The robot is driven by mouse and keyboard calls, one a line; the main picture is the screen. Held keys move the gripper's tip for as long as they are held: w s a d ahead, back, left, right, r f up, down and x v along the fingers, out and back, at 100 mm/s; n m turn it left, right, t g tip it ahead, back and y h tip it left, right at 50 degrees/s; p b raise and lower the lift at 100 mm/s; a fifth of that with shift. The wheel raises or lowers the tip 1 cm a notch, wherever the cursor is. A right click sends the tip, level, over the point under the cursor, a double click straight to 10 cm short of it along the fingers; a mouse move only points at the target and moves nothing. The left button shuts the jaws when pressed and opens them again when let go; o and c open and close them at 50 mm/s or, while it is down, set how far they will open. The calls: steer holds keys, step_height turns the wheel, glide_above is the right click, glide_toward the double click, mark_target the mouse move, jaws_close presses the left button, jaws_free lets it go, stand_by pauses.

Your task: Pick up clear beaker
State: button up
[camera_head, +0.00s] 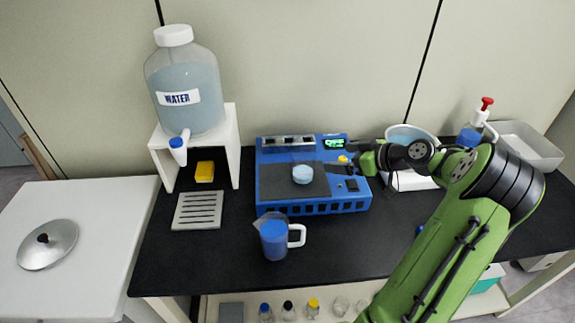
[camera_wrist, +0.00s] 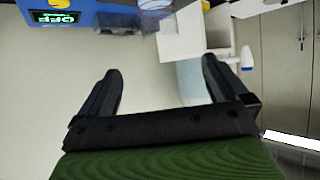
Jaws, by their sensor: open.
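A small clear beaker (camera_head: 302,174) with pale blue contents stands on the dark plate of the blue device (camera_head: 313,206). A clear vessel (camera_wrist: 155,6), probably this beaker, shows cut off at the top of the wrist view. My gripper (camera_head: 338,167) is over the right part of the blue device, its fingers pointing left toward the beaker and apart from it. In the wrist view, my gripper (camera_wrist: 160,66) is open, with nothing between the fingers. A clear pitcher (camera_head: 274,239) with blue liquid and a white handle stands in front of the device.
A water jug (camera_head: 186,85) with a blue tap stands on a white stand (camera_head: 231,140) at left. A yellow sponge (camera_head: 205,171) and slatted tray (camera_head: 198,211) lie below. A bowl (camera_head: 408,133), wash bottle (camera_head: 471,135) and white tray (camera_head: 530,145) are at right. The black counter (camera_head: 350,245) is clear right of the pitcher.

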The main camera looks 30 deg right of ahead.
mark_target(296, 157)
steer(key=b+x, duration=0.1)
steer(key=x, duration=1.4)
steer(key=shift+r, duration=0.1)
steer(key=c, duration=1.5)
